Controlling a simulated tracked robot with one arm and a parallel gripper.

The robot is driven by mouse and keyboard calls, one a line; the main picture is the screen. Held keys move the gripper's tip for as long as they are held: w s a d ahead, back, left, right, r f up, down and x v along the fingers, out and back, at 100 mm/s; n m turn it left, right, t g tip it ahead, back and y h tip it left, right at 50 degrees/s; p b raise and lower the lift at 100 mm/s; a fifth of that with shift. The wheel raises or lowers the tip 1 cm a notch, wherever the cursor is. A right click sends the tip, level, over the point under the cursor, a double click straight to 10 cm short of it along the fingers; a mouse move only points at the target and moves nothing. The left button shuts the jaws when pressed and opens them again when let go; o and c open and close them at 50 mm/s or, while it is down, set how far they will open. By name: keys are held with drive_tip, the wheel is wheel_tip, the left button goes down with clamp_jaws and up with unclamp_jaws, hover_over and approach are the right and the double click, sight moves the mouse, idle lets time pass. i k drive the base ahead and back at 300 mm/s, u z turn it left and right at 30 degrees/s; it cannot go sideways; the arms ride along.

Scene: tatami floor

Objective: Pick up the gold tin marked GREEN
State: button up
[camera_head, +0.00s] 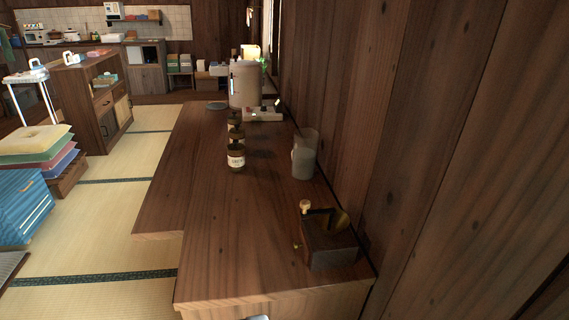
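Several dark gold-brown tins stand in a row on the long wooden counter (205,220). The nearest tin (236,162) has a pale label whose writing is too small to read. Another tin (235,133) stands just behind it, and one more tin (234,117) behind that; both are partly hidden. I cannot tell which one is marked GREEN. A small pale piece at the bottom edge may be the tip of my gripper (256,317); its fingers do not show, and it is well apart from the tins.
A coffee grinder (328,243) stands at the counter's near right. A large cream canister (244,84) and a white tray (262,116) are behind the tins. The counter's near left is clear. Stacked cushions (38,148) lie left.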

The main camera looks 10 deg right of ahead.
sight(236, 160)
drive_tip(key=z, duration=0.15)
drive_tip(key=i, duration=1)
drive_tip(key=u, duration=0.1)
